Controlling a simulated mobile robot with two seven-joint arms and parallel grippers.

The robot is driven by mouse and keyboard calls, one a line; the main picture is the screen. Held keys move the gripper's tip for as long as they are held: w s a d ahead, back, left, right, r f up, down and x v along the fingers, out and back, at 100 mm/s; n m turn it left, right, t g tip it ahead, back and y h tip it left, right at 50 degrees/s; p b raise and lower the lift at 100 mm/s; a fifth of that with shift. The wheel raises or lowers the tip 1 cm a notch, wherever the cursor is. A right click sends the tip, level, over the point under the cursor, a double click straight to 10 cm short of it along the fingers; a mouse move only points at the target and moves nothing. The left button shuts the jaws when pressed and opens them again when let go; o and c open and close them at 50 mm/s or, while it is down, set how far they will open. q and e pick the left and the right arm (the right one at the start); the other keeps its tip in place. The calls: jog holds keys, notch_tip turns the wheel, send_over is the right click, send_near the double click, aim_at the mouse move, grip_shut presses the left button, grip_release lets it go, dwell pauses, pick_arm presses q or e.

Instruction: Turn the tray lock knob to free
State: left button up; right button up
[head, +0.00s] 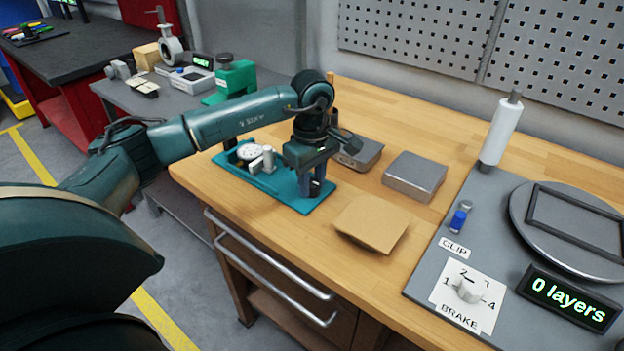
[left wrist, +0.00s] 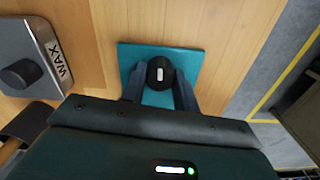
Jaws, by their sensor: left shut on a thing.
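The teal tray (head: 292,200) lies on the wooden bench near its left front edge. My left gripper (head: 317,184) points down over the tray's right end, and its fingers are shut on the lock knob. In the left wrist view the knob (left wrist: 159,73) is round and black with a short white mark, held between the two fingers (left wrist: 159,84). The mark runs roughly along the view's vertical. My right gripper is not in view.
A white dial gauge (head: 249,153) stands on the tray's left part. A tan pad (head: 371,222) and a grey box (head: 414,176) sit to the right. In the left wrist view a grey WAX box (left wrist: 32,45) with a black knob is at left. A BRAKE dial (head: 468,291) is farther right.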

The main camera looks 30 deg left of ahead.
pick_arm(q)
jog(key=n, duration=0.8)
jog(key=shift+n+b, duration=0.3)
jog(key=n, duration=0.4)
jog(key=shift+n, duration=1.8)
jog(key=o, duration=1)
jog(key=shift+r, duration=0.15)
